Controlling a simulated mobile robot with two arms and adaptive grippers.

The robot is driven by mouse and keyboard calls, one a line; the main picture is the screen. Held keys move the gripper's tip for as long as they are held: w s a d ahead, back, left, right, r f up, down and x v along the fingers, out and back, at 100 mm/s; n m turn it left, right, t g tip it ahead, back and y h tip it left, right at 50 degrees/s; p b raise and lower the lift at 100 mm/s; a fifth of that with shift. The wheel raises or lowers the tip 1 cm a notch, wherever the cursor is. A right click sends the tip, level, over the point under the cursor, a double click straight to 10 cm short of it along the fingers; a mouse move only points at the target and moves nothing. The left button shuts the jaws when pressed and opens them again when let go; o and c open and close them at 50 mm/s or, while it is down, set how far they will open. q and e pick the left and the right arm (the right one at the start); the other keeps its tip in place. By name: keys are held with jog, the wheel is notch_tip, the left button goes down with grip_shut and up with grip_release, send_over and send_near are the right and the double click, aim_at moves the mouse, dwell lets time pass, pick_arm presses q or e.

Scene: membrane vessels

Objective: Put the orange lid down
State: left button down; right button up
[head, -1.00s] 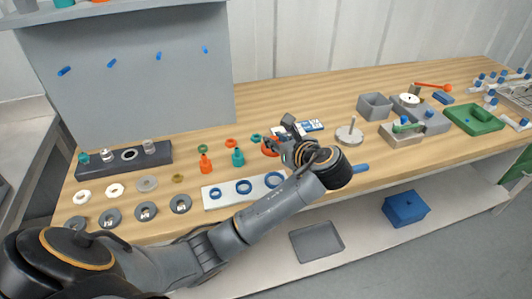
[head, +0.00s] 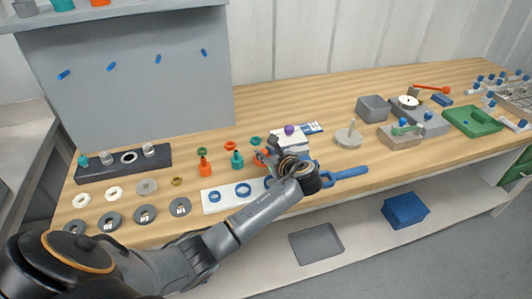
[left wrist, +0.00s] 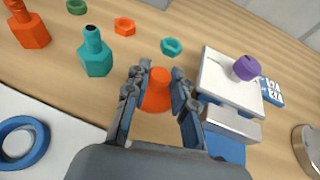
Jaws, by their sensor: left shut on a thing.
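The orange lid (left wrist: 157,92) has a round flange and an upright knob. In the left wrist view its knob is between the two fingers of my left gripper (left wrist: 157,88), which is shut on it. The lid is low over the wooden bench; I cannot tell whether its flange touches the wood. In the head view my left gripper (head: 270,160) hides most of the lid, with an orange edge (head: 260,157) showing at its left. My right gripper is not in view.
Teal (left wrist: 95,55) and orange (left wrist: 28,30) bottles stand left. A white plate with blue rings (head: 228,194) lies front left.

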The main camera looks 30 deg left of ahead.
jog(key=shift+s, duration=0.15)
pick_arm(q)
jog(key=c, duration=1.1)
grip_release()
jog(key=shift+f, duration=0.1)
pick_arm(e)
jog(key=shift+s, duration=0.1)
pick_arm(q)
jog(key=shift+s+d+r, duration=0.15)
jog(key=shift+d+r, duration=0.1)
jog(key=shift+d, duration=0.05)
jog(key=v, duration=1.1)
jog(key=shift+s+d, duration=0.1)
jog(key=shift+s, duration=0.1)
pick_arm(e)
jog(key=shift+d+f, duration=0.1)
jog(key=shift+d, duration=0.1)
pick_arm(q)
jog(key=shift+d, duration=0.1)
